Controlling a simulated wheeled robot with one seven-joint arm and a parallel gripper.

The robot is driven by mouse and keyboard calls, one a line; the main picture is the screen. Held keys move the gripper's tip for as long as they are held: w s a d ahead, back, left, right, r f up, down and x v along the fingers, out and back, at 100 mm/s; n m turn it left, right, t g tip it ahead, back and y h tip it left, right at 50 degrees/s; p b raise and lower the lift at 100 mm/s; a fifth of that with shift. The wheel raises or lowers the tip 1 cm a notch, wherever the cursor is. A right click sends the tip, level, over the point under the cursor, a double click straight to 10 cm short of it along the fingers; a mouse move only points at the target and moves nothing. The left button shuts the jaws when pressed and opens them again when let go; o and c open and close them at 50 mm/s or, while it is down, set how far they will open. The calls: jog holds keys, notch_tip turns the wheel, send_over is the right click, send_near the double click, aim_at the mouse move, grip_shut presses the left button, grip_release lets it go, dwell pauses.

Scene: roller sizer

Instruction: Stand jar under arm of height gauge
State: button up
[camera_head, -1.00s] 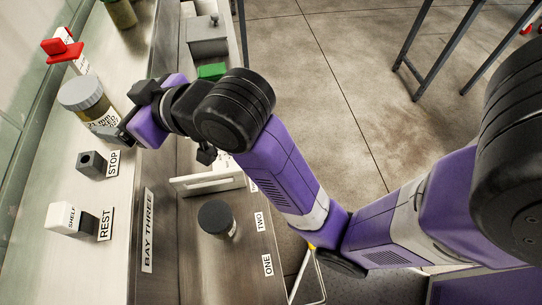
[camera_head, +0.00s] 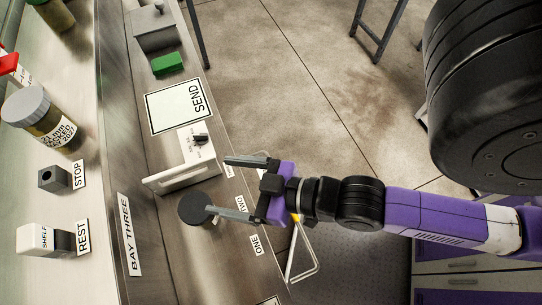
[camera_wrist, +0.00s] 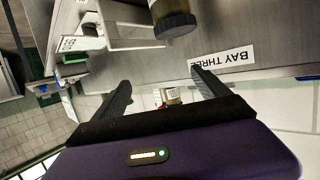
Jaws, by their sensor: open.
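A jar with a dark lid (camera_head: 193,208) stands upright on the lower steel bench near the labels ONE and TWO. It also shows at the top of the wrist view (camera_wrist: 174,22), beyond my fingers. A second jar, with a grey lid and a printed label (camera_head: 52,130), stands on the raised shelf at the left. My gripper (camera_head: 220,186) is open and empty over the bench; one finger overlaps the edge of the dark lid in the head view, and I cannot tell whether they touch. A red part (camera_head: 8,66) on the shelf is cut off by the left edge. I cannot identify the height gauge for certain.
A white device with a knob and long plate (camera_head: 182,176) stands close beside the dark-lidded jar. Beyond it are a SEND pad (camera_head: 172,106), a green block (camera_head: 168,64) and a grey box (camera_head: 152,28). Dark and white blocks stand by STOP (camera_head: 79,174) and REST (camera_head: 83,237).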

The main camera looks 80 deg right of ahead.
jog(key=f+v, duration=0.1)
jog(key=v, duration=0.8)
jog(key=shift+s, duration=0.25)
jog(key=shift+d, duration=0.1)
jog(key=shift+f, duration=0.15)
jog(key=shift+c, duration=0.5)
